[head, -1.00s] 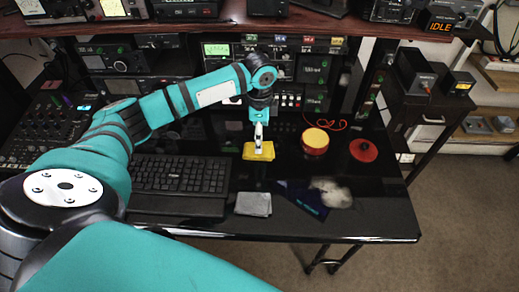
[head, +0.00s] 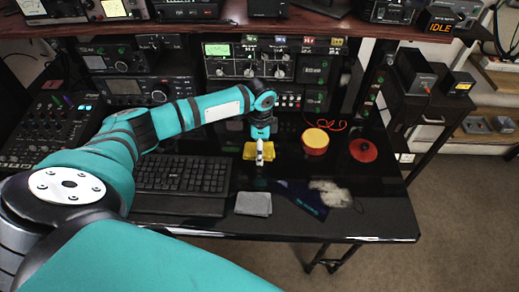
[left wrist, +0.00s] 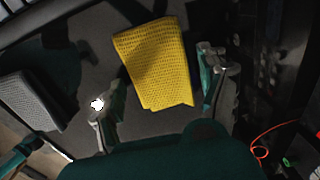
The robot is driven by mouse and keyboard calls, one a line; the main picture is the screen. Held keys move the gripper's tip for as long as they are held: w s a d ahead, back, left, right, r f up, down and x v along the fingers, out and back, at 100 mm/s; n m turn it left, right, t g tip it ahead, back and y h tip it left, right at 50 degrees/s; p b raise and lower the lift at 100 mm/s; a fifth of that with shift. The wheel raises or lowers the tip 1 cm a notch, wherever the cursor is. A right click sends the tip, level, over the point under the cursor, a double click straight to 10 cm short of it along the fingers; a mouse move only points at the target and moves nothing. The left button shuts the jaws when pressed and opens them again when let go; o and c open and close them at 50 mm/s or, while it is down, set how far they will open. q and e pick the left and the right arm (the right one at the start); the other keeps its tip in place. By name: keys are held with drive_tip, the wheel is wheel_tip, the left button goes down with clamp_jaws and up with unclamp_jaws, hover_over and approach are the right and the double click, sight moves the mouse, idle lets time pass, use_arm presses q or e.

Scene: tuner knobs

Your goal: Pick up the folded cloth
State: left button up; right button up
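A yellow folded cloth (head: 248,158) lies on the black desk behind the grey cloth, partly hidden by my left gripper (head: 260,156). In the left wrist view the yellow cloth (left wrist: 158,62) shows a waffle texture and lies between the two spread fingers of my left gripper (left wrist: 161,88). The gripper is open and empty, just above the cloth; I cannot tell whether a finger touches it. A grey folded cloth (head: 253,204) lies nearer the desk's front edge and also shows at the left of the left wrist view (left wrist: 29,99). My right gripper is not in view.
A black keyboard (head: 183,175) is left of the cloths. A red and yellow round container (head: 315,142) and a red lid (head: 363,150) stand to the right. A dark blue cloth-like item (head: 305,197) lies at front right. Radio equipment (head: 250,68) lines the back.

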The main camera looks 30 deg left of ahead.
use_arm(q)
drive_tip(key=c, duration=0.9)
drive_tip(key=shift+o, duration=0.2)
drive_tip(key=shift+r, duration=0.1)
drive_tip(key=shift+r, duration=0.55)
wheel_tip(320, 180, up, 2)
drive_tip(key=shift+w+r, duration=0.1)
drive_tip(key=s+d, duration=0.3)
drive_tip(key=s, duration=0.1)
drive_tip(key=s+d+r, duration=0.1)
drive_tip(key=s+d, duration=0.1)
drive_tip(key=s, duration=0.3)
drive_tip(key=s+d, duration=0.3)
drive_tip(key=s, duration=0.1)
drive_tip(key=shift+s+d+r+b, duration=0.3)
drive_tip(key=shift+d+b, duration=0.05)
drive_tip(key=shift+b, duration=0.05)
